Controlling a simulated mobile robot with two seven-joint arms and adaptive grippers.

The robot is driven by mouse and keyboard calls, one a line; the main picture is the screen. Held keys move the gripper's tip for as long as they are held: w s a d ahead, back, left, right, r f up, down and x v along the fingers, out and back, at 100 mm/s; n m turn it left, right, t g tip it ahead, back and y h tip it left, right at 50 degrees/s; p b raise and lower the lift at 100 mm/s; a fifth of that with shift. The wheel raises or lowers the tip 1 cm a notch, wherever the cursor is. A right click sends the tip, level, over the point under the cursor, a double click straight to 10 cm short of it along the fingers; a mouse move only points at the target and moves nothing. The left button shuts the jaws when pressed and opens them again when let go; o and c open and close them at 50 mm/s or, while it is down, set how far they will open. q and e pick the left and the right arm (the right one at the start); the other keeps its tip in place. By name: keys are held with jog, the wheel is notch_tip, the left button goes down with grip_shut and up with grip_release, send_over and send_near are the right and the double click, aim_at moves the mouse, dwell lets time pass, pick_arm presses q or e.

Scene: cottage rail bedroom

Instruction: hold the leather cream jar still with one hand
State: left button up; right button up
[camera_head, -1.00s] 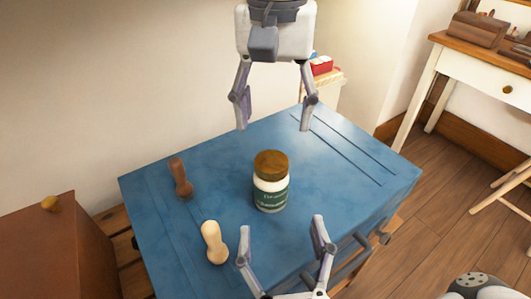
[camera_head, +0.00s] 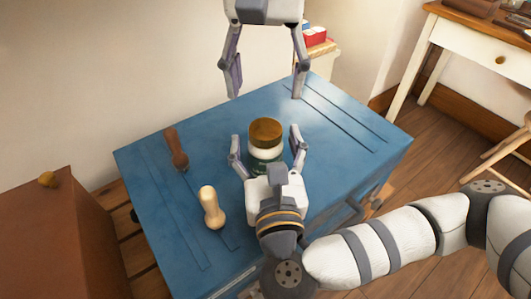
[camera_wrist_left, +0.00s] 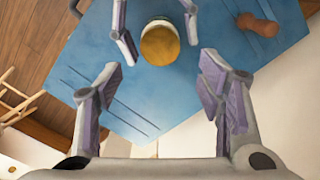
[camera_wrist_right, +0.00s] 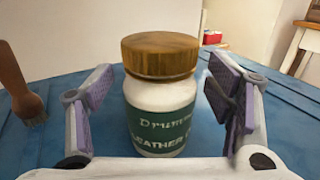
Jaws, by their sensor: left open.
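The leather cream jar (camera_head: 263,156), white with a green label and a brown wooden-looking lid, stands upright on the blue table (camera_head: 340,150). My right gripper (camera_head: 267,133) is open around it, one finger on each side. In the right wrist view the jar (camera_wrist_right: 160,112) stands between the pads, with narrow gaps visible, and the label is partly readable. My left gripper (camera_head: 266,96) is open and empty above the table, beyond the jar. In the left wrist view the lid (camera_wrist_left: 160,43) shows past its open fingers (camera_wrist_left: 160,80).
A dark brown brush (camera_head: 177,150) and a pale-handled tool (camera_head: 211,209) lie on the table left of the jar. A brown box (camera_head: 45,235) stands at the left. A white desk (camera_head: 470,55) stands at the right. The table right of the jar is clear.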

aim_at(266, 128)
grip_shut()
pick_arm(q)
jog(key=m, duration=0.3)
jog(key=shift+m, duration=0.3)
jog(key=shift+f+m, duration=0.2)
jog(key=shift+m, duration=0.2)
notch_tip(266, 128, down, 8)
jog(key=shift+r, duration=0.15)
jog(key=c, duration=1.2)
jog(key=o, duration=1.3)
